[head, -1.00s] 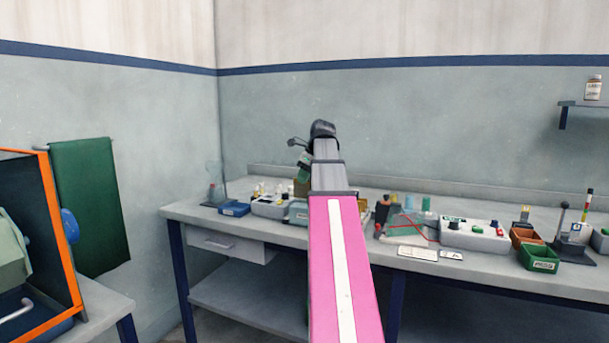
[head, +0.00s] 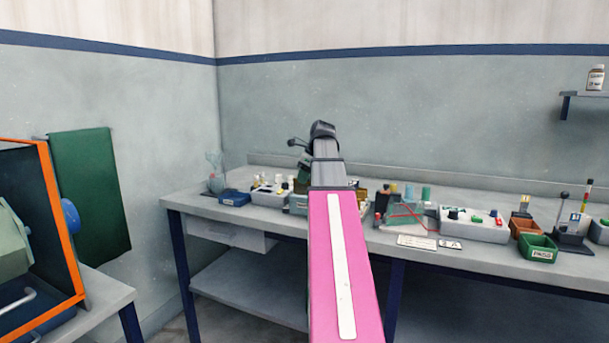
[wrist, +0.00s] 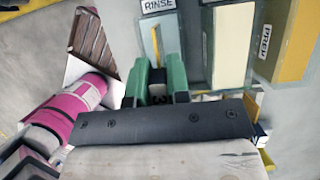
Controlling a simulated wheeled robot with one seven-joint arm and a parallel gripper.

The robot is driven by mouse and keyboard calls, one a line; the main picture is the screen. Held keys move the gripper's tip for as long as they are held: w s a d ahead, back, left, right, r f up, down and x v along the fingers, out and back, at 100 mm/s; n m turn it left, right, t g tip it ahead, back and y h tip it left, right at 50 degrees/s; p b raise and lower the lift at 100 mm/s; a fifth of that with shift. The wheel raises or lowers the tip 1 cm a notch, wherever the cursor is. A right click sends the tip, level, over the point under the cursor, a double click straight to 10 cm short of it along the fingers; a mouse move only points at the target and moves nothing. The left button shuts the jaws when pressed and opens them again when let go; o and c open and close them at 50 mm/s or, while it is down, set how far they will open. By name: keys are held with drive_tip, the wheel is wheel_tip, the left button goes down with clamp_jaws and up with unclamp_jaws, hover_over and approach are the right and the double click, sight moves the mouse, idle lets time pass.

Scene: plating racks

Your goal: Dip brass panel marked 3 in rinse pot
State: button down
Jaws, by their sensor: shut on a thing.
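My gripper (wrist: 158,84) has green fingers shut on a dark holder marked 3 (wrist: 157,98), in the middle of the wrist view. Beyond the fingers a thin brass-coloured strip (wrist: 155,42), seemingly the panel seen edge-on, shows against the pale blue inside of the rinse pot (wrist: 144,40). The pot carries a RINSE label at its far side. I cannot tell how deep the panel sits or whether it touches the wall. In the head view my pink arm hides most of this area, and only a bit of green shows by the wrist.
A cream-filled pot (wrist: 230,45) and a yellowish labelled pot (wrist: 286,40) stand right of the rinse pot. A brown ribbed piece (wrist: 90,42) lies left. On the bench (head: 185,200) are a blue tray (head: 234,198), a control box (head: 475,225) and a green bin (head: 538,247).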

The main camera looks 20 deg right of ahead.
sight(305, 188)
drive_tip(key=shift+f, duration=2.25)
drive_tip(key=shift+f, duration=0.1)
idle(1.5)
drive_tip(key=shift+r, duration=4.3)
